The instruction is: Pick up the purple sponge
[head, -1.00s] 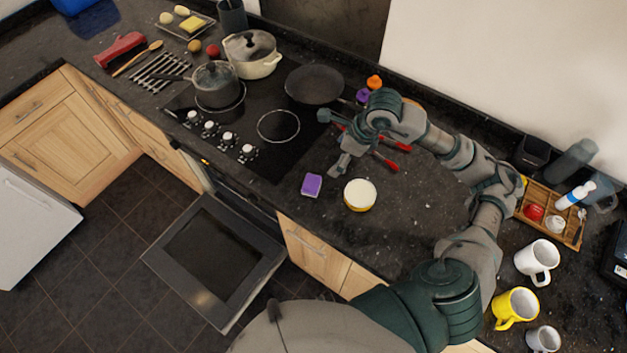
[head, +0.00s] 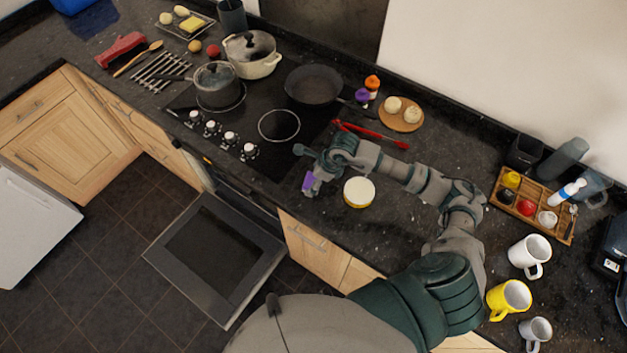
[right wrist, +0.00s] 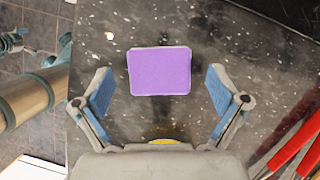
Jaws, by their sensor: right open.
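The purple sponge (head: 309,182) lies on the dark granite counter, just right of the cooktop and near the front edge. In the head view my right gripper (head: 302,168) is over it and hides part of it. In the right wrist view the sponge (right wrist: 160,71) shows whole, with a pale rim, ahead of and centred between the two blue-padded fingers. My right gripper (right wrist: 160,92) is open and empty, its fingers apart on either side and not touching the sponge.
A round white-topped yellow container (head: 359,192) stands right of the sponge. Red-handled tongs (head: 370,134) lie behind my right arm. A black pan (head: 313,85) sits on the cooktop. The oven door (head: 215,257) hangs open below the counter. Mugs (head: 509,297) stand at the right.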

